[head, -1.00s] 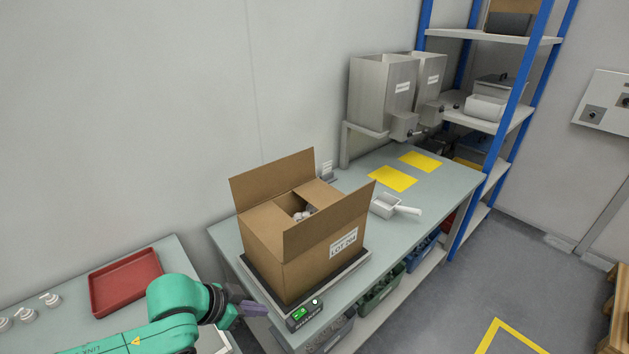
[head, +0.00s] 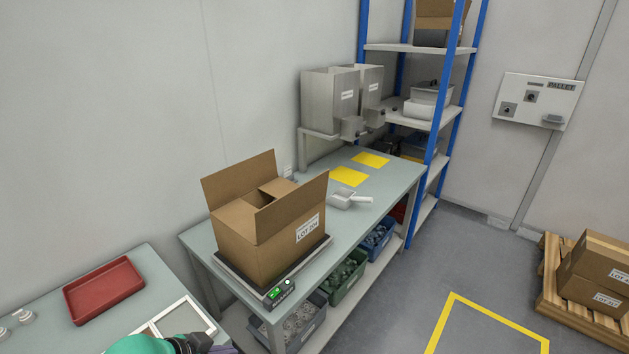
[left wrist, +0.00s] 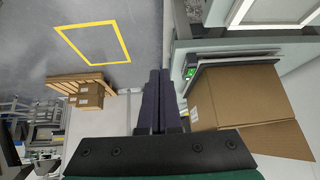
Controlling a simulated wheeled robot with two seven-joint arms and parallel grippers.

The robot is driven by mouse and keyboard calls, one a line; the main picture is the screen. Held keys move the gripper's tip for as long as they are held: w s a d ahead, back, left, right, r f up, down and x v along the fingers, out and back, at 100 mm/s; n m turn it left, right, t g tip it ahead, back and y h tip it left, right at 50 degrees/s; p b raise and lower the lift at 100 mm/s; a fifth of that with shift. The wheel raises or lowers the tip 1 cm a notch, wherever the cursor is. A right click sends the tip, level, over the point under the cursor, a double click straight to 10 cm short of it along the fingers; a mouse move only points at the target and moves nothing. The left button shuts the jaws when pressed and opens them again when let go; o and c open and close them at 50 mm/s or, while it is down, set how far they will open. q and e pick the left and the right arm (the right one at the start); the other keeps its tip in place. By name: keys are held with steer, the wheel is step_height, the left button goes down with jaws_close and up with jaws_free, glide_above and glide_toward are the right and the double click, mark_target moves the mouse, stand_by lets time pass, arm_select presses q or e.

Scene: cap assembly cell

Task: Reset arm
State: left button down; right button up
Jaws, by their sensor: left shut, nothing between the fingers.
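My left gripper (left wrist: 160,98) is shut and empty in the left wrist view, its two dark fingers side by side. In the head view only part of the green left arm and a bit of the gripper show at the bottom edge. An open cardboard box (head: 262,240) with a lot label stands on a scale (head: 279,292) on the grey-green bench. The box also shows in the left wrist view (left wrist: 240,95), to the right of the fingers and apart from them. My right gripper is in neither view.
A red tray (head: 104,290) and white caps (head: 22,317) lie on the left table. A scoop (head: 345,199) and yellow mats (head: 349,177) are on the bench below hoppers (head: 330,98). A blue-posted shelf (head: 418,112) and a pallet (head: 553,290) stand right. The marked floor is clear.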

arm_select(q)
steer(key=s+a+f+n+g+y, duration=0.3)
steer(key=s+a+f+n+y, duration=0.15)
steer(key=s, duration=0.65)
step_height(320, 180, down, 22)
steer(key=s+g, duration=0.1)
steer(key=s, duration=0.1)
steer(key=s+a+f+g, duration=0.1)
steer(key=s+a+f, duration=0.2)
steer(key=s+f, duration=1.2)
steer(key=shift+s+f+b, duration=0.35)
steer(key=shift+s, duration=0.6)
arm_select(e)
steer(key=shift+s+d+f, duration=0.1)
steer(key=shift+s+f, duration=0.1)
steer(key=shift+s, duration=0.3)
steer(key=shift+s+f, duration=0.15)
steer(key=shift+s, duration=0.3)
arm_select(q)
steer(key=shift+a, duration=0.1)
stand_by(1.3)
